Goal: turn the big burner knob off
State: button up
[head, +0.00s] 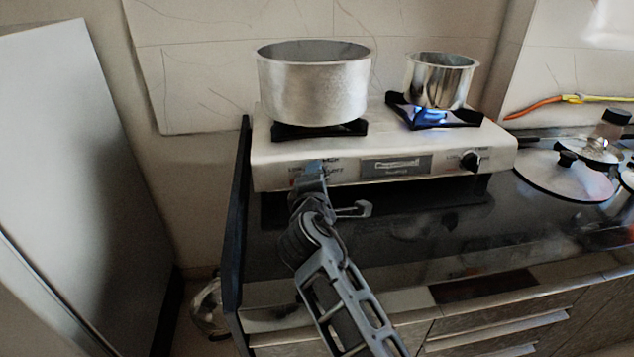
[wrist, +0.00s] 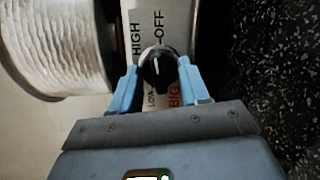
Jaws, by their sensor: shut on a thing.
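The big burner knob (wrist: 158,70) is round and black with a short white mark, and shows between my fingers in the wrist view. My gripper (wrist: 160,65) is shut on it, one blue finger at each side. In the head view my gripper (head: 313,172) reaches the left of the stove (head: 285,152) front and hides this knob. Labels HIGH, OFF, LOW and BIG surround the knob. The white mark looks roughly upright in the wrist picture; its exact setting is hard to tell. No flame shows under the big pot (head: 313,85).
A small steel pot (head: 440,80) stands over a blue flame (head: 432,115) on the right burner. The right black knob (head: 469,161) is free. Pan lids (head: 567,178) lie at the right. The dark counter (head: 420,235) before the stove is mostly clear.

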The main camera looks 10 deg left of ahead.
jog(key=shift+m, duration=1.1)
jog(key=o, duration=1.1)
jog(key=shift+c, duration=0.2)
jog(key=s+r, duration=0.1)
jog(key=s, duration=0.6)
jog(key=shift+s+d+r, duration=0.25)
jog(key=shift+s+r, duration=0.05)
